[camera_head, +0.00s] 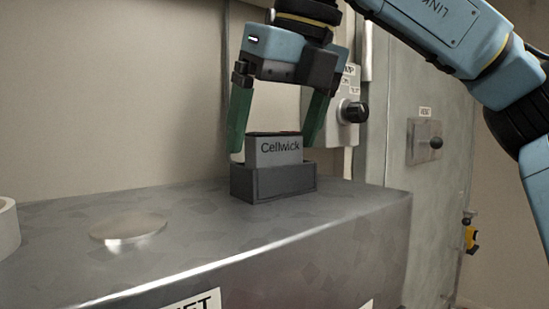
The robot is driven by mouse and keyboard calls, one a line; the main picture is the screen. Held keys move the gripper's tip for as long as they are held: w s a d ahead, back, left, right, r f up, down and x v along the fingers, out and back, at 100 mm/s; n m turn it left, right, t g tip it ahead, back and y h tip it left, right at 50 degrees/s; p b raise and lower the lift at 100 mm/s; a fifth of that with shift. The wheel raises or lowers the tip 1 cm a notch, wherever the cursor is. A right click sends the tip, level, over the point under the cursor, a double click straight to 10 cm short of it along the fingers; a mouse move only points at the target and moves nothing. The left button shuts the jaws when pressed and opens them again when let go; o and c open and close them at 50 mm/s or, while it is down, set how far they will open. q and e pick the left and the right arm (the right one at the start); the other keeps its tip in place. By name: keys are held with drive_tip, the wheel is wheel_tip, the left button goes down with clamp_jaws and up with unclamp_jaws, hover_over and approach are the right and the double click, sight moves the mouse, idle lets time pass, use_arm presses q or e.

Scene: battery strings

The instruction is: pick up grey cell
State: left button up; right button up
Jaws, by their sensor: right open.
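The grey cell (275,152), a small block with "Cellwick" on its front, stands upright in a dark grey open-topped holder (273,183) on the metal bench. My right gripper (273,146) comes down from above with its two green fingers apart. One finger is at the left of the cell and the other at its right, both around its upper part. A gap shows between the left finger and the cell. Whether the right finger touches it I cannot tell. My left gripper is not in view.
The metal bench (330,215) has a low round disc (128,229) at left and a pale round object (7,228) at the left edge. Behind at right are a wall box with a black knob (353,111) and a grey cabinet (425,190). The bench between disc and holder is clear.

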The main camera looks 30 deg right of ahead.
drive_tip(key=c, duration=1.2)
